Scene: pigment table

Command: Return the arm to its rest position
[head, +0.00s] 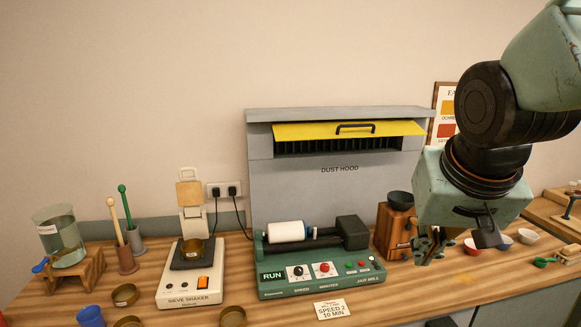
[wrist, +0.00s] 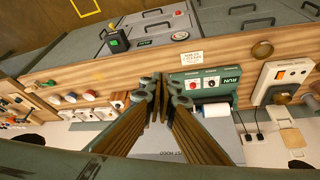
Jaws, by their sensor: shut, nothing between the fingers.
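My gripper (head: 428,250) hangs at the right of the head view from my green arm, above the bench and in front of the wooden grinder. In the wrist view its fingers (wrist: 162,88) come together at the tips with nothing between them. The gripper is shut and empty. It appears apart from the things on the bench, though its exact height is hard to tell. It partly hides the grinder's right side and the bench behind it.
The wooden bench (head: 385,290) carries the green jar mill (head: 320,278), sieve shaker (head: 190,287), grinder (head: 395,228) and several small bowls. The grey dust hood (head: 340,190) stands behind. A card (head: 331,309) lies at the front. Open air surrounds the arm above the bench.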

